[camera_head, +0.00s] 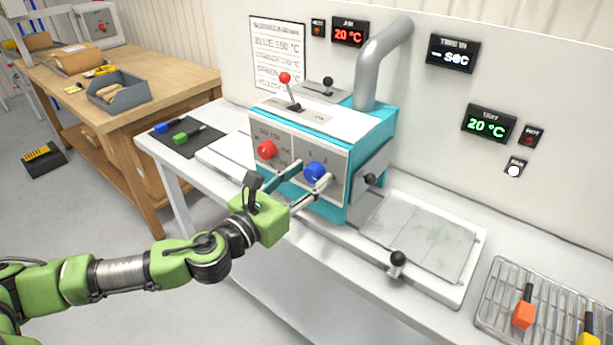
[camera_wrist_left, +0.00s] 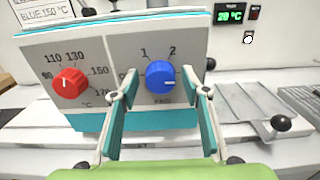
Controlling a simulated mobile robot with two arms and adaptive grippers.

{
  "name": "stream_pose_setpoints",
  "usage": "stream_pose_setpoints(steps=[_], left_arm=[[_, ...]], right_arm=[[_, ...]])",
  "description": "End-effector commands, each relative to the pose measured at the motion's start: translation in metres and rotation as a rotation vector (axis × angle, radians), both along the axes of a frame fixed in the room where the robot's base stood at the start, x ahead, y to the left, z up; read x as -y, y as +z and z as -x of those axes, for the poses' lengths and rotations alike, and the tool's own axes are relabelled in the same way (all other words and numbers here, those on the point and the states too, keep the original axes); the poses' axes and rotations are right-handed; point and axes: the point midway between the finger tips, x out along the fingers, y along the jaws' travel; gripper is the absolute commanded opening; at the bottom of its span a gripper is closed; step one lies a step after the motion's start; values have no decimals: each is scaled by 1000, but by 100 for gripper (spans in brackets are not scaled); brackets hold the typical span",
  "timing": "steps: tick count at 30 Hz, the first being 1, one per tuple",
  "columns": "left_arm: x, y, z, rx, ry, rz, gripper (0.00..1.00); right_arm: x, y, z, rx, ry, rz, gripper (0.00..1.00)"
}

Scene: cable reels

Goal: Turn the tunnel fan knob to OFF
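The blue fan knob (camera_head: 315,172) is on the front panel of a teal and white machine (camera_head: 358,140). In the left wrist view the knob (camera_wrist_left: 160,77) has a white pointer mark toward the right. Above it are the marks 1 and 2, and FAN is printed below. Other marks at its sides are hidden or unclear behind my fingers. My left gripper (camera_head: 312,174) is open in front of the panel. Its fingertips (camera_wrist_left: 162,92) are on the left and right of the knob, with gaps visible. My right gripper is in neither view.
A red temperature knob (camera_head: 266,149) is left of the blue one. A lever with a black ball (camera_head: 370,180) is on the machine's right side. A plate with a black-knobbed handle (camera_head: 398,259) and a wire rack (camera_head: 510,290) with tools stand to the right.

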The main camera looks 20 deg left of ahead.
Motion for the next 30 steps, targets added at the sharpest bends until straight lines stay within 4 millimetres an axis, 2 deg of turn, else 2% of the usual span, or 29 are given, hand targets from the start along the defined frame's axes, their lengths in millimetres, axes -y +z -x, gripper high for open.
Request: stream_pose_setpoints(steps=[1, 3, 4, 17, 30], left_arm=[[0, 0, 0, 0, 0, 0, 26], [0, 0, 0, 0, 0, 0, 8], [0, 0, 0, 0, 1, 0, 6], [0, -1, 0, -23, 1, 61, 6], [-2, -1, 0, -142, 2, 391, 6]], right_arm=[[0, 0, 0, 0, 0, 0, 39], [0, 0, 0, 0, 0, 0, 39], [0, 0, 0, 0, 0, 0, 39], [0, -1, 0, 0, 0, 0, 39], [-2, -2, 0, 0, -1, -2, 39]])
